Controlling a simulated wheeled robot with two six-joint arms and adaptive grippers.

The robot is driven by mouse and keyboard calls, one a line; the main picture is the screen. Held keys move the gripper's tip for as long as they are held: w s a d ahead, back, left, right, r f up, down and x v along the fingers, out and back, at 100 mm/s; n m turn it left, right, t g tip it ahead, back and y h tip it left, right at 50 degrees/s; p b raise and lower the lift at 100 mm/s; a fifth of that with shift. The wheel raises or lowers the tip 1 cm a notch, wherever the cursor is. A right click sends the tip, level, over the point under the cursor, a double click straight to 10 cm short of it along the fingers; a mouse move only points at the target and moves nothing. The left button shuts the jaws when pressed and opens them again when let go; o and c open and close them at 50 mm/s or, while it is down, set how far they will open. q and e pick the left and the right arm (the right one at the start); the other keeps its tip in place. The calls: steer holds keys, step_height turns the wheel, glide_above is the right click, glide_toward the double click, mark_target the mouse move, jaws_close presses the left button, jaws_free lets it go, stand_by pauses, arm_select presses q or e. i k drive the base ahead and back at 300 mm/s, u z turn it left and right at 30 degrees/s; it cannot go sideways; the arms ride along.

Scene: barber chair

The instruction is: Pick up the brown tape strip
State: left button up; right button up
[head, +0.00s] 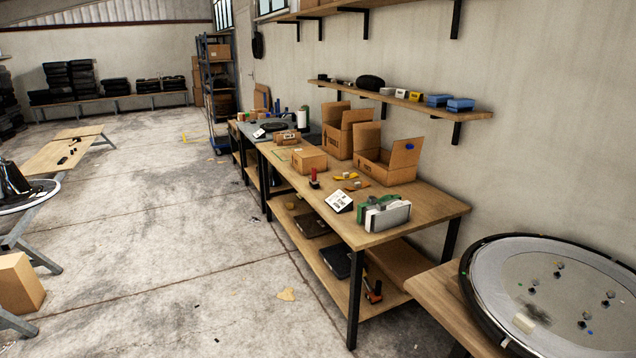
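A small, flat, tan-brown scrap (286,294) lies on the concrete floor, left of the workbench's front leg. It may be the brown tape strip, but it is too small to tell for sure. No other brown strip can be made out clearly. Neither of my grippers shows in the head view.
A wooden workbench (425,212) along the right wall holds open cardboard boxes (388,160), a green-and-white tape dispenser (384,212) and small tools. A round grey tray (500,285) sits at the lower right. A cardboard box (18,285) is at the left. The central floor is mostly clear.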

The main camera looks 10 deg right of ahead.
mark_target(358, 186)
steer(key=u, duration=0.4)
steer(key=i, duration=2.25)
steer(key=z, duration=0.7)
